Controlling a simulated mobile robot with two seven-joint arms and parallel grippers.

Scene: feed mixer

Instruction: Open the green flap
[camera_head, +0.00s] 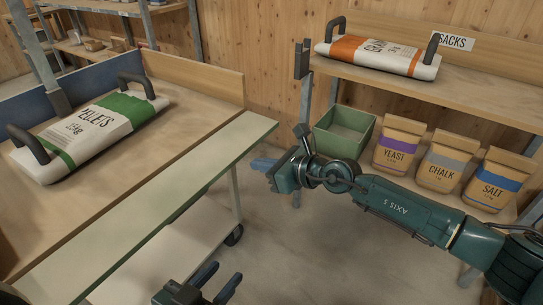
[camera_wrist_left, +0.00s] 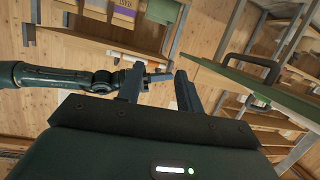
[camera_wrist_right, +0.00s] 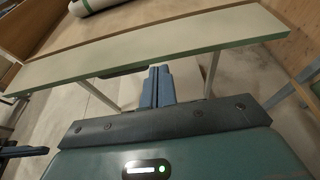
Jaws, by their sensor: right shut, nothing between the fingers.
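The green flap looks to be the long pale-green panel (camera_head: 150,210) along the right side of the table; it lies about level with the tabletop. It also shows in the right wrist view (camera_wrist_right: 150,48). My right gripper (camera_head: 258,165) is shut and empty, just right of the panel's far end in the head view. In the right wrist view its blue fingertips (camera_wrist_right: 157,70) are close to the panel's near edge; I cannot tell whether they touch. My left gripper (camera_head: 220,278) is open and empty, low in the head view, right of the panel's near end.
A pellets sack (camera_head: 95,132) with black handles lies on the table (camera_head: 185,110). At right, a shelf (camera_head: 490,80) holds an orange-banded sack (camera_head: 375,55); below are a green bin (camera_head: 343,133) and yeast (camera_head: 398,147), chalk (camera_head: 445,163) and salt (camera_head: 496,180) bags. Floor between is clear.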

